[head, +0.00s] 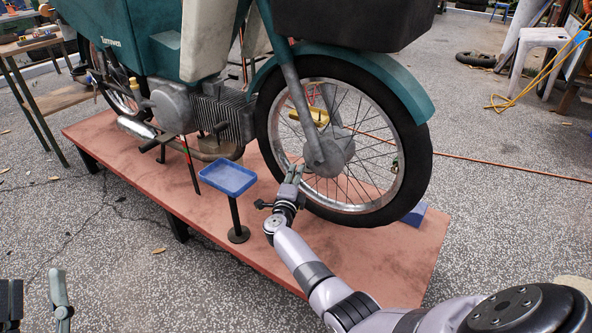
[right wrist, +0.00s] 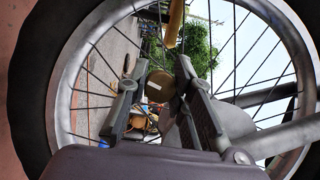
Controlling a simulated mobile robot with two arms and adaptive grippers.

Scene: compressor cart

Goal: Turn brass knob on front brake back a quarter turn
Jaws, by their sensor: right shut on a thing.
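The motorcycle's front wheel (head: 388,186) stands upright, with the grey front brake hub (head: 330,152) at its centre. My right gripper (head: 293,172) reaches up to the lower left side of the hub. In the right wrist view a round brass knob (right wrist: 160,85) sits between the two fingertips, and the right gripper is shut on it. The knob is hidden by the fingers in the head view. Its turn angle cannot be told. My left gripper (head: 38,296) is at the bottom left corner of the head view, fingers apart and empty, away from the motorcycle.
The motorcycle stands on a reddish platform (head: 345,262). A blue tray (head: 228,180) on a black post stands left of my right gripper. A blue block (head: 414,215) lies behind the tyre. Spokes and the fork leg (head: 296,98) are close to the gripper. A yellow part (head: 309,116) shows behind the spokes.

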